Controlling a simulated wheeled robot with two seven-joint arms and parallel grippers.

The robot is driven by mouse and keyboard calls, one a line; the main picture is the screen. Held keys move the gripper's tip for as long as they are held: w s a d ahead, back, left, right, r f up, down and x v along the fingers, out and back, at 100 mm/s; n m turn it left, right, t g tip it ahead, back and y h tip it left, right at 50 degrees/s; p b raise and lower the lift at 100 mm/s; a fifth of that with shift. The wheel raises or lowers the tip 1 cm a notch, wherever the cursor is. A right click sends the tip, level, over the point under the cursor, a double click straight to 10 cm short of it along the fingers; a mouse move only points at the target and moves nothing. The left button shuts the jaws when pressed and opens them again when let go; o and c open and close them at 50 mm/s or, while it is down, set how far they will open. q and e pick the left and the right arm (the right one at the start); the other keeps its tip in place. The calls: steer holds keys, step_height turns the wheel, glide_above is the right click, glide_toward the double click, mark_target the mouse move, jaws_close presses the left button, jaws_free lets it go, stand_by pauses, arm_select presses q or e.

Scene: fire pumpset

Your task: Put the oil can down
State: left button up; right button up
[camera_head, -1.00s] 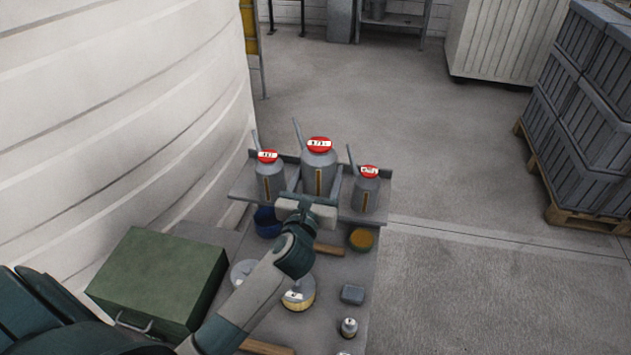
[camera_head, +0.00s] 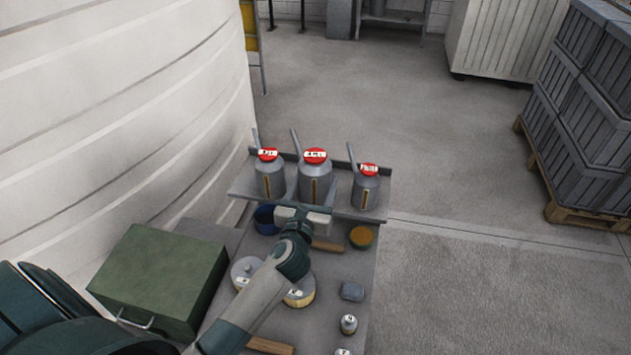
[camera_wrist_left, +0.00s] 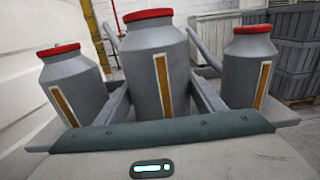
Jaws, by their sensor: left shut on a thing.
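The middle grey oil can (camera_head: 315,178), the largest, has a red top and a yellow level strip. It is upright at the shelf (camera_head: 236,190), between two smaller cans. My left gripper (camera_wrist_left: 160,95) is shut on it, one finger along each side in the left wrist view, where the can (camera_wrist_left: 148,62) fills the centre. Its base is hidden behind my gripper in that view, and I cannot tell for sure whether it touches the shelf. The left small can (camera_head: 269,181) and right small can (camera_head: 366,190) stand on the shelf. My right gripper is out of view.
A green box (camera_head: 160,275) and a big white tank (camera_head: 110,110) are at left.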

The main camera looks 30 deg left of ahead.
arm_select(q)
steer(key=shift+f, duration=0.1)
stand_by(0.3)
steer(key=o, duration=1.1)
steer(key=shift+f, duration=0.1)
steer(key=shift+o, duration=0.9)
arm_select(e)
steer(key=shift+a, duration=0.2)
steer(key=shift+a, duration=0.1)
arm_select(q)
steer(key=b+v, duration=0.3)
steer(key=v, duration=0.9)
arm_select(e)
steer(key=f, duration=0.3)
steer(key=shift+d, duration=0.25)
